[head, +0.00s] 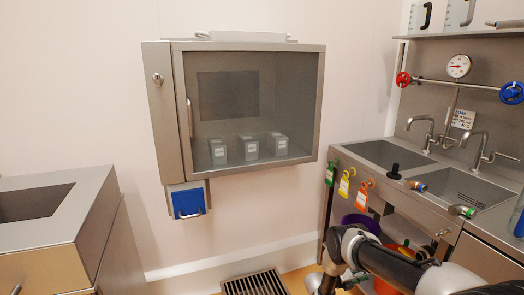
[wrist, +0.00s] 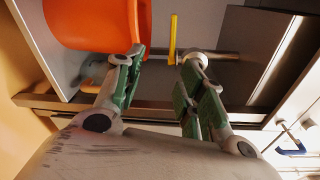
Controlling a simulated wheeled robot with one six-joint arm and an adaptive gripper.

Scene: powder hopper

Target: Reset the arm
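My arm (head: 384,262) reaches in from the lower right of the head view, in front of the sink unit's lower part. In the wrist view my gripper (wrist: 164,57) has its two green-padded fingers spread apart with nothing held between them. An orange bucket (wrist: 97,22) is beyond the left finger, and a yellow strip (wrist: 173,38) shows beyond the gap between the fingertips. I cannot tell from this view whether a finger touches the bucket. The gripper is not clearly visible in the head view.
A steel sink unit (head: 345,150) with taps stands at the right, coloured tags hanging on its front. A glass-fronted cabinet (head: 316,105) holding three small grey boxes hangs on the wall. A steel hopper counter (head: 88,190) stands at the left. A floor grate (head: 255,284) lies between them.

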